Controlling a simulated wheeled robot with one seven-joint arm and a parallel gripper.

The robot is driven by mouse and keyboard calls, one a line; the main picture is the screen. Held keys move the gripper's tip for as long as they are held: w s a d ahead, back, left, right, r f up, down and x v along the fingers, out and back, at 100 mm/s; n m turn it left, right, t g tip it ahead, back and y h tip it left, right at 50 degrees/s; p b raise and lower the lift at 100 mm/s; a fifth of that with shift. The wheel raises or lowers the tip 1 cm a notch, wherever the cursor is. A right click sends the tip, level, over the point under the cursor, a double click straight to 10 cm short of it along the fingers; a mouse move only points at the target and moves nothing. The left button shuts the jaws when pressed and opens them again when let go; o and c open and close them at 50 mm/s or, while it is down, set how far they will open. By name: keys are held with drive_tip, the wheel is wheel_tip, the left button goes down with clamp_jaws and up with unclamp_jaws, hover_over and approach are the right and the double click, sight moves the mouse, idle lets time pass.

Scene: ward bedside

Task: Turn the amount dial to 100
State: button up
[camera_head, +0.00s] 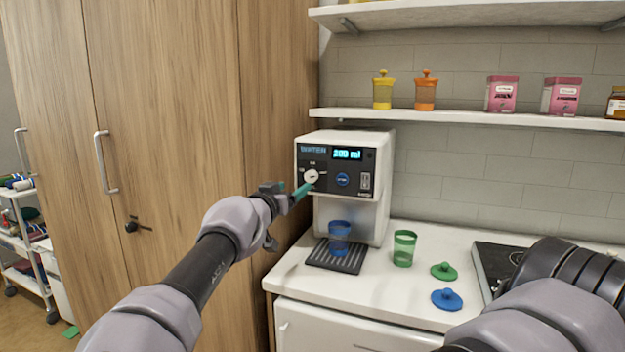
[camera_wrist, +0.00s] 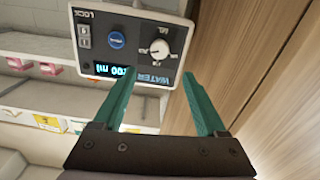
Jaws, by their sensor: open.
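The white water dispenser (camera_head: 378,192) stands on the counter, its dark front panel facing me. The white amount dial (camera_head: 312,176) is at the panel's left; it also shows in the wrist view (camera_wrist: 160,49), where the panel appears upside down. The lit display (camera_head: 347,154) seems to read 200 ml in the head view. My gripper (camera_head: 301,192) is just in front of the panel, below and left of the dial. In the wrist view its two green fingers (camera_wrist: 162,95) are apart with nothing between them, and the dial lies beyond the gap. I cannot tell whether a finger touches the panel.
A blue cup (camera_head: 340,238) stands on the dispenser's drip tray (camera_head: 322,262). A green cup (camera_head: 404,250), a green lid (camera_head: 444,271) and a blue lid (camera_head: 447,299) are on the counter (camera_head: 385,291). The wooden cabinet (camera_head: 165,110) is close on the left.

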sight(310, 176)
drive_tip(key=x, duration=1)
drive_tip(key=shift+w+d+f, duration=0.1)
clamp_jaws()
